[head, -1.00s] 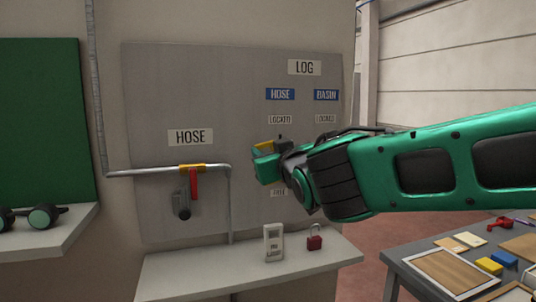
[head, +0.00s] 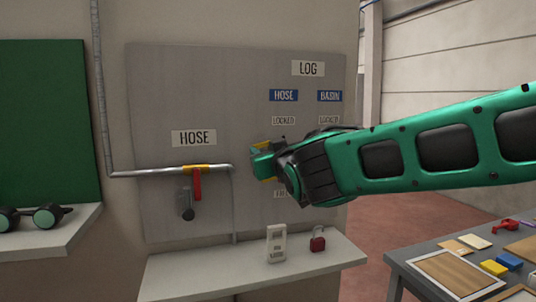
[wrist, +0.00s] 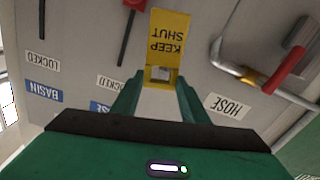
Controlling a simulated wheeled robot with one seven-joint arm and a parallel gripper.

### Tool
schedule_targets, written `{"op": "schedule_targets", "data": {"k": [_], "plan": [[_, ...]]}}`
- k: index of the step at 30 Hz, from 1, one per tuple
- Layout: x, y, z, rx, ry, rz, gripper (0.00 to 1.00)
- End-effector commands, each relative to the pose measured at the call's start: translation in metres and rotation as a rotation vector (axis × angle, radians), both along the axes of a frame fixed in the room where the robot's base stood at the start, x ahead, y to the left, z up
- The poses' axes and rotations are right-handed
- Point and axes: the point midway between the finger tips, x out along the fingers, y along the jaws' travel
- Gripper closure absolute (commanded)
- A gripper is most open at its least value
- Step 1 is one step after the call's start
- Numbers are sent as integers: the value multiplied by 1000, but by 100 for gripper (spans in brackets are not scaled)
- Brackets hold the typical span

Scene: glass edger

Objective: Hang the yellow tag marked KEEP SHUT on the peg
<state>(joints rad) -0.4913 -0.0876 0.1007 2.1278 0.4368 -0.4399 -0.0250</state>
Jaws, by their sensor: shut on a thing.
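The yellow tag (wrist: 167,45) reads KEEP SHUT, upside down in the wrist view, and has a square opening near my fingers. My gripper (wrist: 160,88) is shut on the tag's end nearest the camera. In the head view my gripper (head: 262,162) is in front of the grey wall panel, right of the HOSE valve, with a bit of the tag (head: 263,146) showing. Two dark bars (wrist: 131,30) (wrist: 42,18) show on the panel in the wrist view, apart from the tag. I cannot tell whether either is the peg.
The HOSE pipe (head: 150,172) and red valve handle (head: 197,186) stick out left of my gripper. Below, a shelf (head: 200,277) holds a white box (head: 276,244) and a red padlock (head: 317,239). A cluttered table (head: 408,268) stands at lower right.

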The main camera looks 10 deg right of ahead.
Motion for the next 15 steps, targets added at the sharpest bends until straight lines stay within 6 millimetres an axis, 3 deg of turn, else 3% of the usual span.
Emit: {"op": "schedule_targets", "data": {"k": [15], "plan": [[26,5,-2,-1,0,0,82]]}}
